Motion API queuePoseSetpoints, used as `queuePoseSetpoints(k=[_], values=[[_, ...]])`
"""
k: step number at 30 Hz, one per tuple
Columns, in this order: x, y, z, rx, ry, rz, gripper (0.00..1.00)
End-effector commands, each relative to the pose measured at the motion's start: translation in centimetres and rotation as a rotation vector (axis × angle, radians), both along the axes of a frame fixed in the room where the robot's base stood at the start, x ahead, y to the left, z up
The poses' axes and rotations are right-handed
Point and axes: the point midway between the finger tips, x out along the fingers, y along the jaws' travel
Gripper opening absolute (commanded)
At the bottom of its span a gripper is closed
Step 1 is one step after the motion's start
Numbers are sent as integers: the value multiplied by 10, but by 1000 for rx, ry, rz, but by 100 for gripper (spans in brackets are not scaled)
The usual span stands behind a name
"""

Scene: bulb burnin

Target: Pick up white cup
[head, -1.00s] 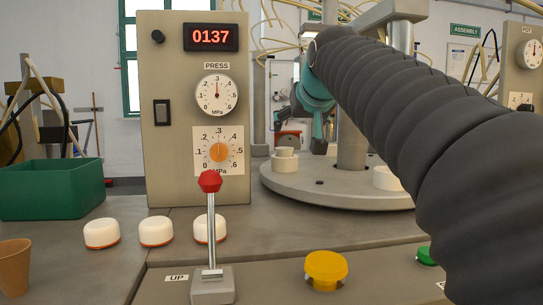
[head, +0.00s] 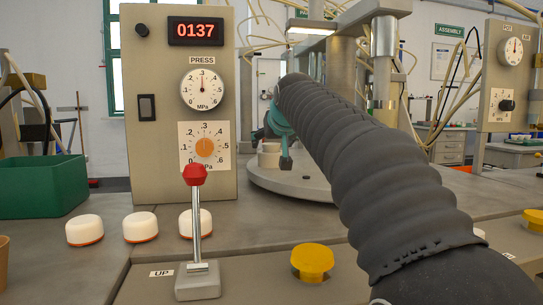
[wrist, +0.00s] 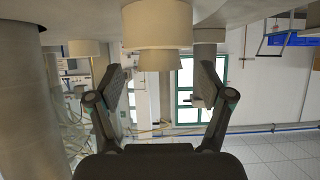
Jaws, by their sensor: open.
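A cream-white cup-like piece (head: 269,157) stands on the round grey turntable (head: 300,188). In the wrist view, which looks upside down, it shows as a wide cylinder (wrist: 157,24) with a narrower part (wrist: 158,60). I cannot tell whether these are one cup or a cup in a holder. My gripper (wrist: 163,80) is open and empty, with a finger to each side of the narrower part's line and apart from it. In the head view my gripper (head: 285,160) is small, just right of the piece and partly hidden by my arm.
A press panel (head: 176,90) stands left of the turntable. A lever with a red knob (head: 195,175), three white buttons (head: 140,226) and a yellow button (head: 312,262) are in front. A green bin (head: 40,187) is at the left. A grey column (wrist: 25,90) is close in the wrist view.

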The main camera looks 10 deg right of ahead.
Motion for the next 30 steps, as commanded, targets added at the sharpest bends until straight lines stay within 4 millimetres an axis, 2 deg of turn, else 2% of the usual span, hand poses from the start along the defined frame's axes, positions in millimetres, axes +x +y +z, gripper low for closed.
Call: queuePoseSetpoints(k=[3,10,11,15,16,20,21,30], values=[[12,0,-6,0,0,0,79],[14,0,-7,0,-2,0,79],[14,0,-7,0,-1,0,74],[14,0,-7,0,-1,0,39],[14,0,-7,0,-1,0,36],[14,0,-7,0,-1,0,36],[14,0,-7,0,-1,0,32],[14,0,-1,1,-1,0,32]])
